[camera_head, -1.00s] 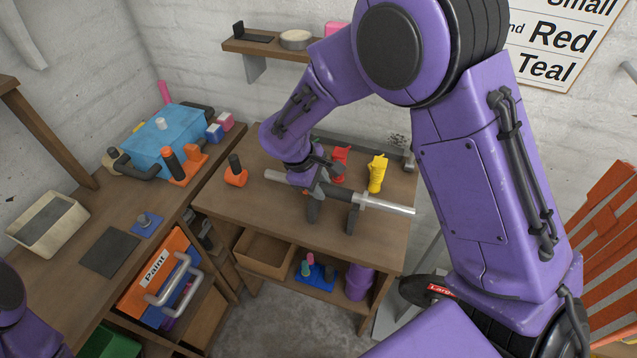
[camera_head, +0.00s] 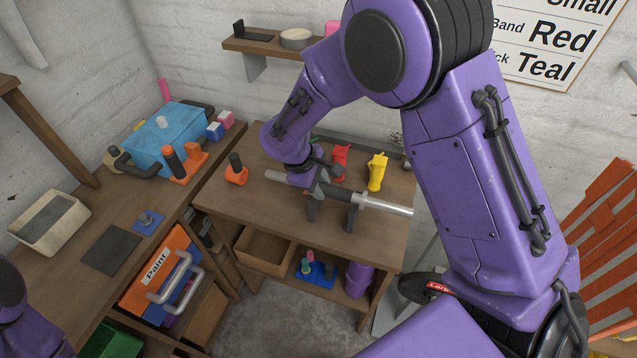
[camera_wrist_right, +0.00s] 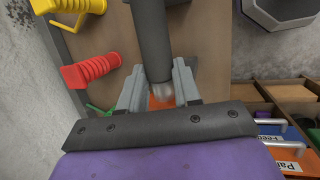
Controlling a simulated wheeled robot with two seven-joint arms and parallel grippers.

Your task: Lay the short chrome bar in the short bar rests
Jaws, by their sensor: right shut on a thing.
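The chrome bar (camera_head: 385,206) has a dark middle sleeve and lies nearly level over the workbench. My right gripper (camera_head: 306,188) is shut on it left of its middle. In the right wrist view the bar (camera_wrist_right: 150,40) passes between the two grey fingers of my gripper (camera_wrist_right: 157,88), with a chrome end showing. Two dark upright rests (camera_head: 352,216) stand on the bench under the bar. The bar is at the height of their tops; I cannot tell whether it touches them. My left gripper is out of view; only part of my left arm shows.
A red item (camera_head: 341,160) and a yellow item (camera_head: 377,172) stand behind the bar. An orange item with a dark handle (camera_head: 236,171) stands left of it. A blue toolbox (camera_head: 165,140) is on the left bench. The bench front (camera_head: 265,210) is clear.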

